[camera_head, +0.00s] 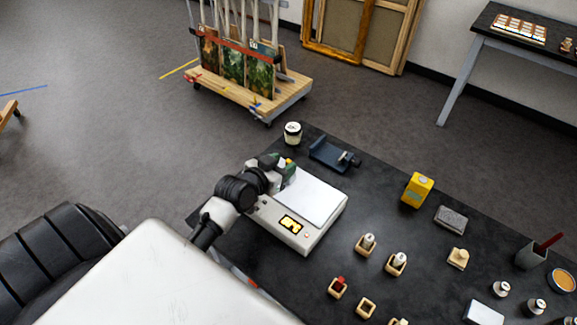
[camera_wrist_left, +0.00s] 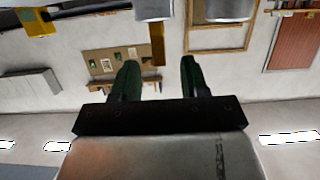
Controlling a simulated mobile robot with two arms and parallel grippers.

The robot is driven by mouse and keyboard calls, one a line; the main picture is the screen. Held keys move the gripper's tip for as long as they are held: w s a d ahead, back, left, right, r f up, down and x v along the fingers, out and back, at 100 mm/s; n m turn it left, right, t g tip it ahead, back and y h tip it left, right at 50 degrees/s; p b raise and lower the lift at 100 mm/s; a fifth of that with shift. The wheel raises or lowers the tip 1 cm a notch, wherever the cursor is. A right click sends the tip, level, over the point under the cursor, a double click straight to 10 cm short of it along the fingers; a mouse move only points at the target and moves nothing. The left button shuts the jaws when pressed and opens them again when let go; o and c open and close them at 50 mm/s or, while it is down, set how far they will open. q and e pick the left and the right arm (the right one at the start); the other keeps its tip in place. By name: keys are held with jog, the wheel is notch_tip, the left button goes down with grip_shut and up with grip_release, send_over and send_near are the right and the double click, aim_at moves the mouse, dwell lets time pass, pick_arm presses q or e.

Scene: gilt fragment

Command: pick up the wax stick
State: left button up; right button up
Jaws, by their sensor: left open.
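A thin red stick (camera_head: 549,241) leans out of a grey cup (camera_head: 530,257) at the right of the black table; I cannot tell for certain whether it is the wax stick. My left gripper (camera_head: 284,168) is over the back left of the white-topped scale, far from the cup. Its dark green fingers also show in the left wrist view (camera_wrist_left: 157,75), apart, with nothing clearly held between them. A small yellow patch shows by the fingers in the head view; I cannot tell what it is. My right gripper is not in view.
The scale (camera_head: 310,196) stands at the table's left, with a blue clamp-like tool (camera_head: 330,154) and a jar (camera_head: 292,133) behind it. A yellow box (camera_head: 417,190), a grey block (camera_head: 450,219) and several small wooden holders stand farther right. Bare table lies between them.

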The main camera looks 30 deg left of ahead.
pick_arm(q)
jog(key=shift+w+f, duration=0.25)
jog(key=shift+w, duration=0.45)
grip_shut()
jog(key=shift+r, duration=0.15)
